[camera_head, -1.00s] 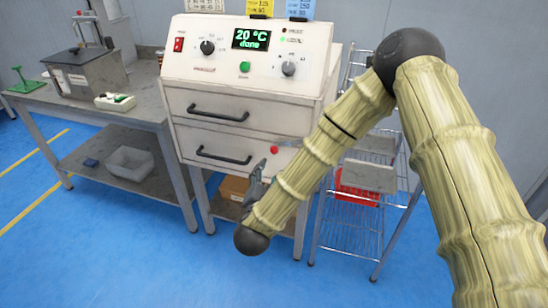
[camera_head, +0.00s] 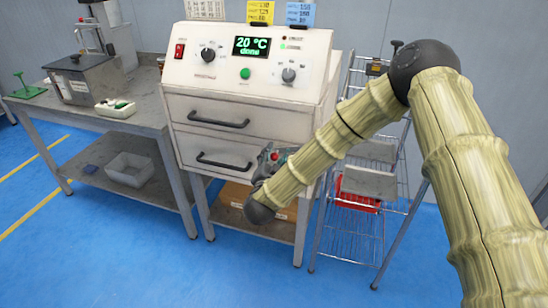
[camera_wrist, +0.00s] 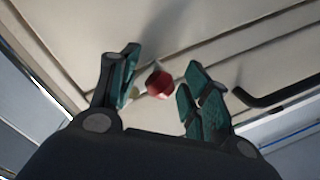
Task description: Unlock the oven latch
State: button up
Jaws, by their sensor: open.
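The oven (camera_head: 250,52) is a cream box with two drawer-like fronts and a lit green display reading 20 °C. Its latch, a red knob (camera_wrist: 159,84) on a light mount, sits on the cream front face in the wrist view. My gripper (camera_wrist: 163,62) is open, with one green-padded finger on each side of the red knob. I cannot tell whether a finger touches it. In the head view my gripper (camera_head: 270,158) is at the right end of the lower front, and my arm hides part of that area.
A black bar handle (camera_wrist: 262,100) lies right of the fingers in the wrist view. The lower handle (camera_head: 223,161) is left of my gripper in the head view. A wire rack (camera_head: 352,235) with a red bin (camera_head: 357,200) stands right. A grey bench (camera_head: 150,112) stands left.

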grip_shut()
jog(key=shift+w+r+m+b, duration=0.15)
jog(key=shift+m+b, duration=0.25)
jog(key=shift+m, duration=0.5)
jog(key=shift+r+m+t, duration=0.3)
jog(key=shift+r+m, duration=0.2)
jog(key=shift+m, duration=0.5)
grip_release()
jog(key=shift+a, duration=0.1)
jog(key=s+a, duration=0.2)
jog(key=s, duration=1)
jog(key=shift+f, duration=0.3)
